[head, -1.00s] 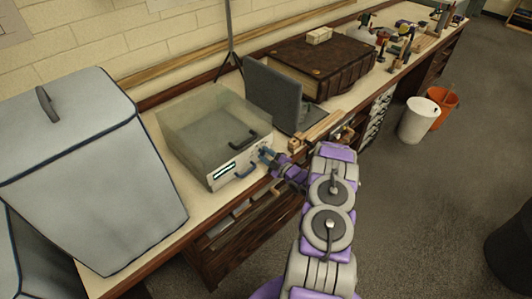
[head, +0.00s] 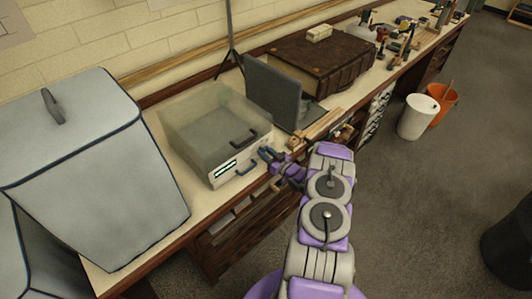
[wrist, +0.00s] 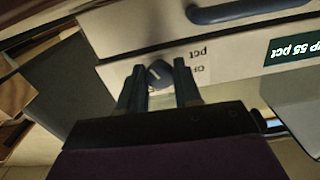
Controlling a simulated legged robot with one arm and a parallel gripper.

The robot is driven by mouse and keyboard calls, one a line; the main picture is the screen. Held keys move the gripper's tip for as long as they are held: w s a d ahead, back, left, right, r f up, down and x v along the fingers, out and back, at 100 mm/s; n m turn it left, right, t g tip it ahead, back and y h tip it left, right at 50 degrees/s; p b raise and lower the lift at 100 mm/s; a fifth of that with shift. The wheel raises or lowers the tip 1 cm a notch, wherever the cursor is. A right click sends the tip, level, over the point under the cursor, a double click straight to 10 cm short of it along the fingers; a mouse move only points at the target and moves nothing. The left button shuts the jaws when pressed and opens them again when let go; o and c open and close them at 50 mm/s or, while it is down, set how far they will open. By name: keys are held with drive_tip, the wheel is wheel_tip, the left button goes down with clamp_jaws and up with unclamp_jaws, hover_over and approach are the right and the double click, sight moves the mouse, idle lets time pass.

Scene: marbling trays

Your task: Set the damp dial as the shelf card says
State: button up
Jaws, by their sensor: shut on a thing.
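The damp dial (wrist: 160,75) is a small dark round knob with a pale mark, on the white front panel (wrist: 120,35) of a clear-topped box. My gripper (wrist: 160,72) is shut on the dial, one dark finger on each side. The display (wrist: 293,48) appears upside down in the wrist view and ends in "P 55 pct"; its left part is cut off. In the head view my gripper (head: 266,153) is at the right end of the panel and hides the dial. The box (head: 205,120) stands on the bench. I cannot make out a shelf card.
A blue handle (wrist: 235,12) is on the panel close to the dial. A large grey covered bin (head: 100,170) stands left of the box. A dark grey upright panel (head: 272,95) and a brown case (head: 325,60) stand to its right.

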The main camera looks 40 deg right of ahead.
drive_tip(key=m, duration=0.5)
drive_tip(key=shift+s+f, duration=0.1)
drive_tip(key=shift+f, duration=0.05)
drive_tip(key=shift+m, duration=0.3)
drive_tip(key=shift+d, duration=0.1)
drive_tip(key=o, duration=1)
drive_tip(key=shift+d, duration=0.1)
drive_tip(key=shift+o, duration=0.2)
drive_tip(key=shift+s, duration=0.3)
drive_tip(key=s+d+p, duration=0.1)
drive_tip(key=s+p, duration=0.1)
drive_tip(key=s, duration=1.4)
drive_tip(key=shift+s+d, duration=0.2)
drive_tip(key=shift+s, duration=0.05)
